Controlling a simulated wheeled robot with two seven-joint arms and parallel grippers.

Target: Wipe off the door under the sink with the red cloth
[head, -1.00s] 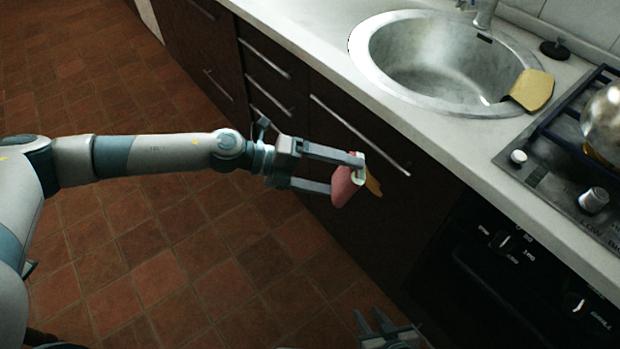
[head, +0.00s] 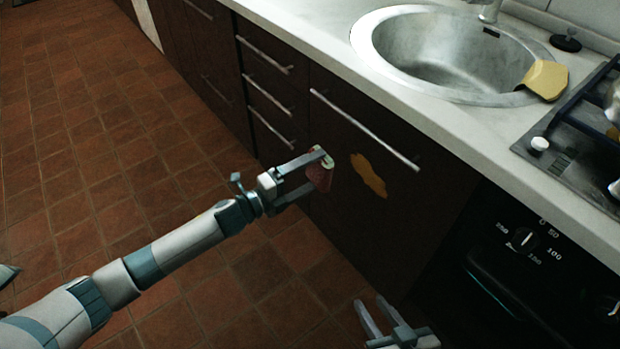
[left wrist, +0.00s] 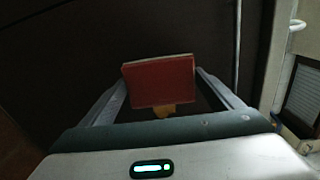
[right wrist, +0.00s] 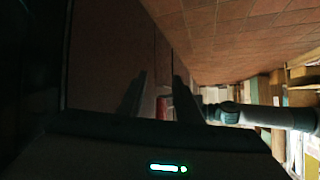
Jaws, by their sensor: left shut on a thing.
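The dark door (head: 415,198) under the sink carries an orange-yellow stain (head: 369,176) below its long handle. My left gripper (head: 312,181) is shut on the red cloth (head: 321,174), left of the stain and close to the door's left part. I cannot tell whether the cloth touches the door. In the left wrist view the cloth (left wrist: 160,80) sits between the fingers, with a yellowish patch (left wrist: 165,110) just below it. My right gripper (head: 378,316) is open and empty, low in front of the cabinets. The right wrist view shows the cloth (right wrist: 163,107) too.
Drawers with bar handles (head: 265,95) stand left of the door, and a black oven (head: 530,260) to the right. Above are the counter (head: 300,20), round sink (head: 440,60), a yellow cloth-like piece (head: 545,80) and a hob (head: 580,150). The tiled floor (head: 110,170) is clear.

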